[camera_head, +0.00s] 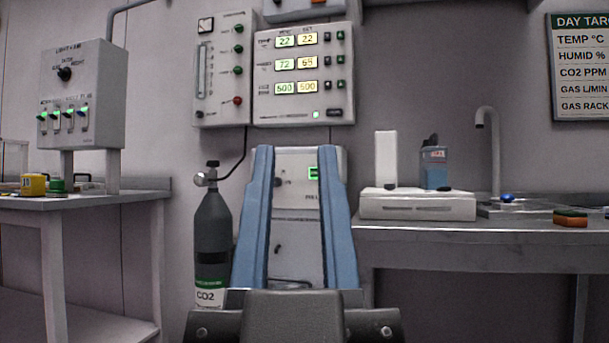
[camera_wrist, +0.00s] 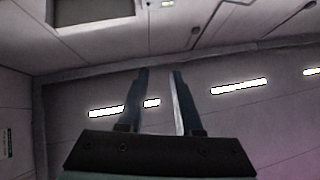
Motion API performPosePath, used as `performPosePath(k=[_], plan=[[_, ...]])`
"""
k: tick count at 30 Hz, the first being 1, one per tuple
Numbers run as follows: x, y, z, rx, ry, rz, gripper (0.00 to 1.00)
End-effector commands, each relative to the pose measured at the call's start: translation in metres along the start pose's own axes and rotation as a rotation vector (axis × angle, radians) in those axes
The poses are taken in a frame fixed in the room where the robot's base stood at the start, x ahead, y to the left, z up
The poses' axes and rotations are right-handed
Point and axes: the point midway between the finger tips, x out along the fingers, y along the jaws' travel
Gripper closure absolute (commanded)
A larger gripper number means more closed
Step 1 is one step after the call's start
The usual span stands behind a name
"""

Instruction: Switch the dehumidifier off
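A pale upright unit (camera_head: 298,212), which looks like the dehumidifier, stands by the back wall in the head view. It has a lit green display (camera_head: 313,172), a small dark control at upper left and partly hidden lettering below. My gripper (camera_head: 295,150) is in front of it, its two blue fingers spread apart and pointing up in the picture, covering the unit's sides. Nothing is between the fingers. In the wrist view my gripper (camera_wrist: 160,72) also shows a gap between its fingers, and the unit cannot be made out. Contact with the unit cannot be judged.
A CO2 cylinder (camera_head: 212,235) stands left of the unit. A control panel (camera_head: 303,75) hangs above. A left bench (camera_head: 100,200) and a right counter (camera_head: 450,240) with a white device (camera_head: 415,206) flank it. Bright light strips (camera_wrist: 240,86) show in the wrist view.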

Motion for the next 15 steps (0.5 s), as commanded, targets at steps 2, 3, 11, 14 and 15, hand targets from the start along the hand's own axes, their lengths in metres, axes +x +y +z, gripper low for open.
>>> performPosePath(k=[2,3,11,14,15], plan=[[0.0000,0.0000,0.0000,0.000,0.000,0.000,0.82],[0.0000,0.0000,0.0000,0.000,0.000,0.000,0.90],[0.0000,0.0000,0.0000,0.000,0.000,0.000,1.00],[0.0000,0.0000,0.0000,0.000,0.000,0.000,1.00],[0.0000,0.0000,0.0000,0.000,0.000,0.000,1.00]])
